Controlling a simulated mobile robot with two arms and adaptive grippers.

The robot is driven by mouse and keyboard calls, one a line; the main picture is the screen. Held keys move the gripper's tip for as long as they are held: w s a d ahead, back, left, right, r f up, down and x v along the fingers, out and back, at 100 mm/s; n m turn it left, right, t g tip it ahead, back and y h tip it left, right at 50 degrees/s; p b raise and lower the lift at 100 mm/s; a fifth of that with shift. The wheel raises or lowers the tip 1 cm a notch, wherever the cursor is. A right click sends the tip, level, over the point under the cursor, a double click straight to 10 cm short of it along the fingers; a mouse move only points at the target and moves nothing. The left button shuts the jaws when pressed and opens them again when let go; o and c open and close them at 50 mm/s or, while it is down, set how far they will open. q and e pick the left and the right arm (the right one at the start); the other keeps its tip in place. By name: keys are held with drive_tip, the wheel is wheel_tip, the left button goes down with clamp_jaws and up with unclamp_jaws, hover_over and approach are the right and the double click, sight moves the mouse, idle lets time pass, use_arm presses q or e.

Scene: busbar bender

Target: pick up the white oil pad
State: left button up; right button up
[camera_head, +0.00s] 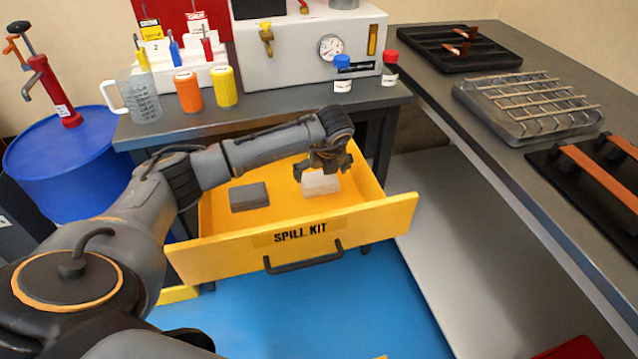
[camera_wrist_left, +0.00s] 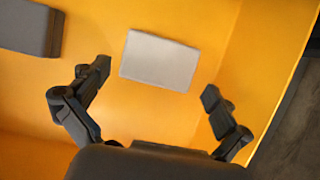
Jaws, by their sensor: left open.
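The white oil pad (camera_head: 321,184) lies in the right part of the open yellow drawer marked SPILL KIT. In the left wrist view the pad (camera_wrist_left: 160,61) is a pale flat block on the drawer floor, ahead of and between the fingers. My left gripper (camera_head: 325,168) hangs over the pad from above and hides its back part in the head view. In the left wrist view the gripper (camera_wrist_left: 156,92) is open, with its fingers apart and nothing between the tips. My right gripper is not in view.
A dark grey pad (camera_head: 249,196) lies in the drawer left of the white one. The drawer walls (camera_head: 292,240) stand around both. The workbench (camera_head: 275,116) with bottles is behind, and a grey side table (camera_head: 480,110) is at right.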

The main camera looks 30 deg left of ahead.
sight(319, 177)
use_arm(q)
drive_tip(key=x, duration=0.4)
drive_tip(key=shift+w+a+b, duration=0.1)
drive_tip(key=shift+a+b, duration=0.05)
drive_tip(key=shift+b, duration=0.15)
drive_tip(key=c, duration=0.6)
drive_tip(key=shift+c, duration=0.3)
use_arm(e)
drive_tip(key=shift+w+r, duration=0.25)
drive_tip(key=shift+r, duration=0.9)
use_arm(q)
drive_tip(key=shift+r, duration=0.1)
drive_tip(key=shift+r, duration=0.35)
wheel_tip(319, 177, up, 9)
drive_tip(key=shift+r+p, duration=0.1)
drive_tip(key=shift+p, duration=0.55)
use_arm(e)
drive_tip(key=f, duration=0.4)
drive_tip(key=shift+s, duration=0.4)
